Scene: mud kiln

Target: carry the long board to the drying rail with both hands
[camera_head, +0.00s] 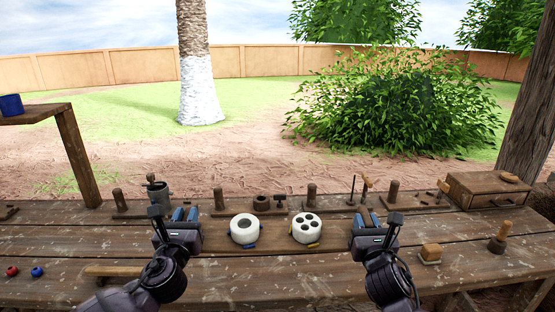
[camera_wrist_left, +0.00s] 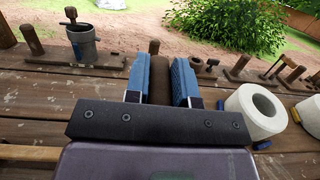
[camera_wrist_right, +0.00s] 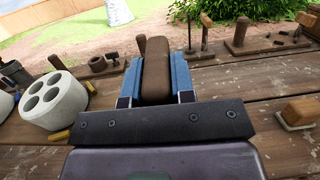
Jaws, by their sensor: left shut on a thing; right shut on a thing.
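My left gripper (camera_head: 185,214) is low over the table, its blue fingers closed on a brown wooden piece (camera_wrist_left: 155,75), seen between them in the left wrist view. My right gripper (camera_head: 367,220) is level with it to the right, its fingers closed on a rounded brown wooden piece (camera_wrist_right: 156,72). I cannot tell whether these pieces belong to one long board; no board spanning the two grippers stands out. Several wooden pegs on small bases, such as one peg (camera_head: 311,194), line the table's far side. I cannot tell which part is the drying rail.
Two white cylinders stand between my grippers, one with a single hole (camera_head: 236,236), one with several holes (camera_head: 313,238). A grey pot (camera_head: 160,190) stands behind my left gripper. A wooden box (camera_head: 480,193) and a tan block (camera_head: 431,252) are at right.

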